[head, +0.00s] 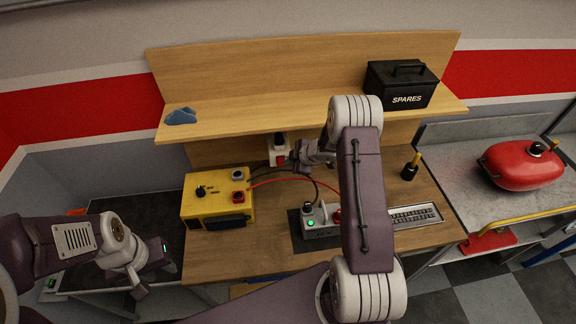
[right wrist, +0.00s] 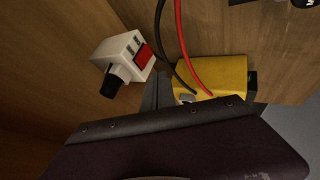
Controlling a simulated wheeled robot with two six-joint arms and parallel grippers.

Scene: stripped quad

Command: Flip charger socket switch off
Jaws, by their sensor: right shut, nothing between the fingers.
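The charger socket is a white box (head: 279,152) on the wooden back panel under the shelf, with a red switch (head: 281,160) and a black plug in its top. In the right wrist view the socket (right wrist: 112,48) is at upper left, with its red switch (right wrist: 144,54) facing my fingers and the black plug (right wrist: 118,80) below it. My right gripper (head: 295,160) is shut and empty, just right of the socket; its dark fingertips (right wrist: 160,88) show close to the switch. Contact cannot be told. My left gripper (head: 150,280) is low at the left, away from the socket.
A yellow box (head: 215,205) with black and red cables stands on the bench (head: 260,255) below the socket. A grey device with a green light (head: 312,222) sits at the bench middle. The shelf (head: 300,108) overhangs the socket, holding a black SPARES box (head: 400,85).

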